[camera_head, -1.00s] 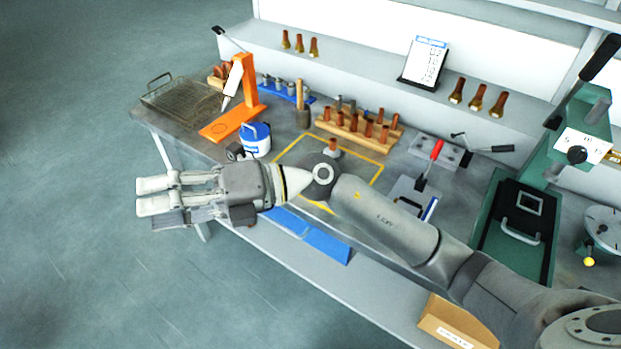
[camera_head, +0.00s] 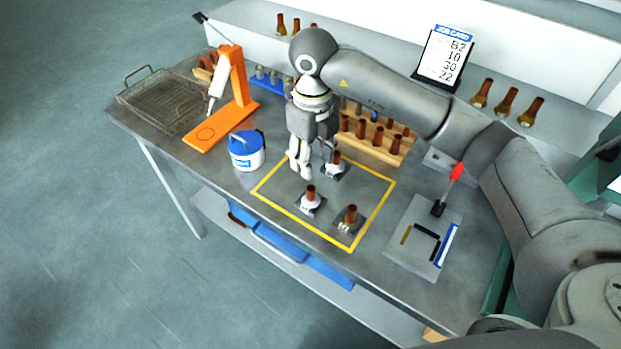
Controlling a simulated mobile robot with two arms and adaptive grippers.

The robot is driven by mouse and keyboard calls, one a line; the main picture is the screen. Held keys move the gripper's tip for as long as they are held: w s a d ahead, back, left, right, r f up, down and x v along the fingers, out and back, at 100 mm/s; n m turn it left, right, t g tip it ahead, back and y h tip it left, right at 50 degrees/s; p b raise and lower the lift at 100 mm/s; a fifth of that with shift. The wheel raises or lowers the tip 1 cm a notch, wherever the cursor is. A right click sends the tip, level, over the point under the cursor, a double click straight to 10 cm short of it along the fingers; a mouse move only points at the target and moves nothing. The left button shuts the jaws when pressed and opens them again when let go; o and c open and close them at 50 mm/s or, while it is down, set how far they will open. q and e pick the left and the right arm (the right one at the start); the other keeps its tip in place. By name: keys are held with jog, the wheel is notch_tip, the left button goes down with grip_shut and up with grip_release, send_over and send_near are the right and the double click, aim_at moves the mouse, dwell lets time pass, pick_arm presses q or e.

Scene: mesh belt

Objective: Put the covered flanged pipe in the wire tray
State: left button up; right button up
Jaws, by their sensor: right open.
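Three flanged pipes stand upright inside the yellow square on the bench: one at the back (camera_head: 337,158), one at the front left (camera_head: 310,192) and one at the front right (camera_head: 350,214). Each is a copper-coloured tube on a dark square flange. The back and front-left ones show white around the tube's base; I cannot tell for sure which is the covered one. My right gripper (camera_head: 316,167) points down, open, just left of and close to the back pipe; I cannot tell whether it touches. The wire tray (camera_head: 135,108) is at the bench's far left corner. My left gripper is out of view.
An orange stand (camera_head: 240,80) with a white dispenser and a blue-and-white canister (camera_head: 246,150) stand between the tray and the yellow square. A wooden rack (camera_head: 375,153) of copper pipes is behind. A red-handled clamp plate (camera_head: 418,258) lies right.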

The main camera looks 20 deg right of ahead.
aim_at(311, 189)
jog(key=shift+s+f+p, duration=0.4)
jog(key=shift+s+f, duration=0.1)
jog(key=shift+f, duration=0.4)
jog(key=shift+s+a+f+p, duration=0.1)
jog(key=shift+s+f+p, duration=0.1)
jog(key=shift+f, duration=0.45)
jog(key=shift+s+a+f+p, duration=0.1)
jog(key=shift+s+f, duration=0.1)
jog(key=shift+f, duration=0.4)
jog(key=shift+w+f, duration=0.1)
jog(key=shift+f, duration=0.25)
jog(key=f+p, duration=0.2)
jog(key=f, duration=0.2)
jog(key=shift+a+p, duration=0.2)
jog(key=shift+p, duration=0.2)
jog(key=shift+f, duration=0.45)
jog(key=shift+w, duration=0.1)
jog(key=shift+c, duration=0.4)
jog(key=c, duration=0.5)
grip_shut()
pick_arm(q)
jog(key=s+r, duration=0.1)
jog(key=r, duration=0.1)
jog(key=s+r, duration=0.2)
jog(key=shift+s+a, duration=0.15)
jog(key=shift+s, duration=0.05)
